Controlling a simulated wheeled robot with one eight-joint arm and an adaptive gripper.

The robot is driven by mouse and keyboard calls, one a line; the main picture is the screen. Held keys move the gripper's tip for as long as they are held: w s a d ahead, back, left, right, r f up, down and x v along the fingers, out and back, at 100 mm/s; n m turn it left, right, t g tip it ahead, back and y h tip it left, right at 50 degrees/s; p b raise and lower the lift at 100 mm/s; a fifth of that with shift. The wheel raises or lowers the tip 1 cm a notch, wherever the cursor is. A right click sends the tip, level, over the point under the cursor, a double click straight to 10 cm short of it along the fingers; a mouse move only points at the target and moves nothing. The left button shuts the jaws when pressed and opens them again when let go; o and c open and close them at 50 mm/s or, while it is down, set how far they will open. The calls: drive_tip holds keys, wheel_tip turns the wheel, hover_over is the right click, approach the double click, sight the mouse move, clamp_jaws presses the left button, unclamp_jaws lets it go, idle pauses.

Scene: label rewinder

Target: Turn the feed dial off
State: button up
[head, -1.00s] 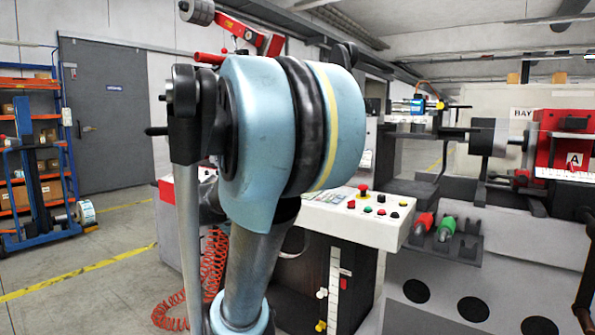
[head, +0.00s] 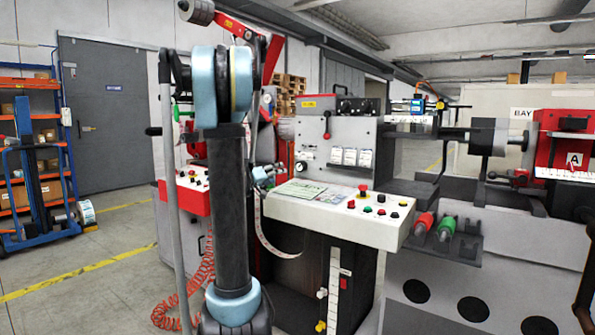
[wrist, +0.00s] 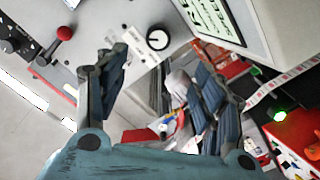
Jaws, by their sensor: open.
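A round black dial with a white ring (wrist: 157,39) sits on the grey machine panel. It lies just beyond and between my fingertips in the wrist view, apparently untouched. What seems to be the same dial (head: 301,167) shows at the panel's lower left in the head view. Its label and exact setting are too small to read. My gripper (wrist: 155,68) is open and empty, with its fingers spread. In the head view my gripper (head: 263,174) is small and partly hidden behind my arm, left of the dial.
A red-knobbed lever (head: 327,124) stands out from the panel above the dial. A white console (head: 335,218) with several buttons and papers juts out below. Another red button box (head: 190,190) stands at left. Open floor lies at far left.

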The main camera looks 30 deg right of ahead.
sight(299, 167)
drive_tip(key=shift+w+d+r, duration=0.1)
drive_tip(key=shift+w+d, duration=0.25)
drive_tip(key=shift+d, duration=0.1)
drive_tip(key=x, duration=1.6)
drive_tip(key=shift+w+d, duration=0.25)
drive_tip(key=shift+d, duration=0.05)
drive_tip(key=shift+r, duration=0.1)
drive_tip(key=c, duration=1)
